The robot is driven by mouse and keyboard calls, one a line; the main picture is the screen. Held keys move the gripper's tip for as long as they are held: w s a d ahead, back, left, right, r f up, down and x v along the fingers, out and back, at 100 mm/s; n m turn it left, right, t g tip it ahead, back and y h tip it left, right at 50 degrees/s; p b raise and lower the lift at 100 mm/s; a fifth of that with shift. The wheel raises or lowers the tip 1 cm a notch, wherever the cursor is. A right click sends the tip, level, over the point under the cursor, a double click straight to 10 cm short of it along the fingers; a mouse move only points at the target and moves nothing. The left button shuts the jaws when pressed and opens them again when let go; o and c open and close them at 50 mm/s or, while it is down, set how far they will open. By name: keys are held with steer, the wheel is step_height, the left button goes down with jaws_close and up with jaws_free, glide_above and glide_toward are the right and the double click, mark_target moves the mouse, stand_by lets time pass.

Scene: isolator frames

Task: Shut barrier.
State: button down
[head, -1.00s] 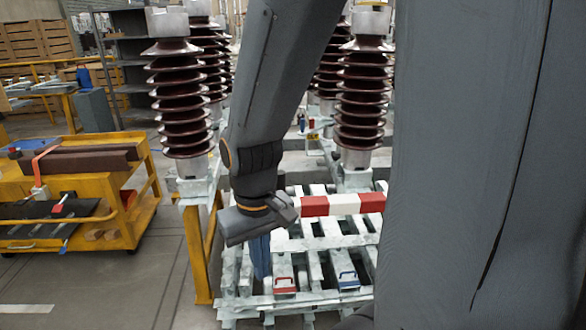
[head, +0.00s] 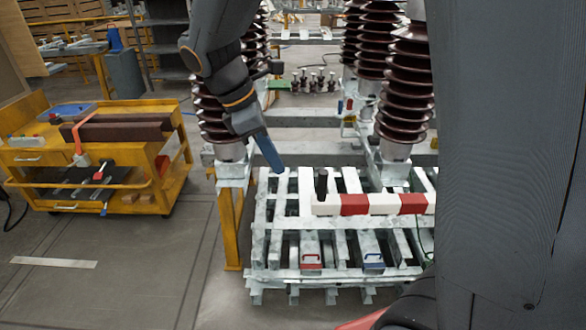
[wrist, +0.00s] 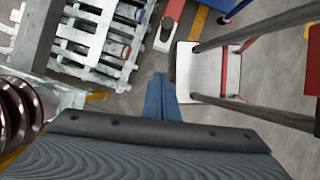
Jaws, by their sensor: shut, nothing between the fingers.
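The barrier (head: 383,204) is a red and white striped bar. It lies level across the front of the pale metal frame in the head view. Its left end is white, with a black upright handle (head: 321,184). Its right part is hidden behind my arm. My gripper (head: 276,166) has blue fingers, shut and empty, pointing down to the left of the handle and apart from it. In the wrist view my gripper (wrist: 160,78) is at the lower middle, and a red and white bar end (wrist: 165,38) shows beyond the fingertips.
Brown ribbed insulators (head: 405,90) stand on the metal frame (head: 290,274) behind the barrier. Red (head: 311,261) and blue (head: 373,261) handles sit low on its front. A yellow cart (head: 150,170) stands at left, with clear floor before it. The wrist view shows a step-like stand (wrist: 198,75).

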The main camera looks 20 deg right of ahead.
steer(key=p, duration=0.1)
glide_toward(314, 199)
step_height(314, 199, down, 5)
steer(key=a, duration=0.2)
steer(key=shift+s+d+r+p, duration=0.1)
steer(key=shift+d+p, duration=0.3)
steer(key=shift+d, duration=0.55)
steer(key=shift+s+d+r+p, duration=0.1)
steer(key=shift+d+p, duration=0.25)
steer(key=shift+d, duration=0.6)
